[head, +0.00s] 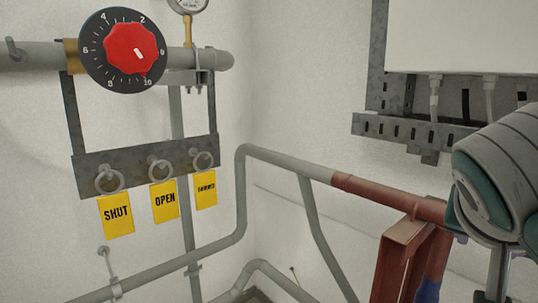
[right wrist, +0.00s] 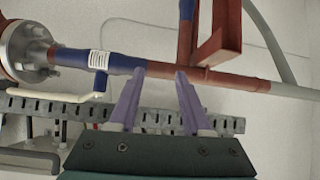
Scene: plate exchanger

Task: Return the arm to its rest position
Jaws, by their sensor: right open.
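My right arm (head: 500,185) shows at the right edge of the head view, in front of the red-brown pipe. In the right wrist view my right gripper (right wrist: 160,73) is open, its two purple fingers apart. I see nothing held between them. The red-brown pipe (right wrist: 240,84) and its blue section (right wrist: 75,57) run behind the fingertips; I cannot tell how far off they are. My left gripper is in neither view.
A red dial (head: 131,49) sits on the upper left pipe. Yellow tags reading SHUT (head: 117,215) and OPEN (head: 164,201), and a third (head: 206,193), hang below. A perforated grey tray (head: 395,130) is at upper right. Grey pipes (head: 190,258) cross below.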

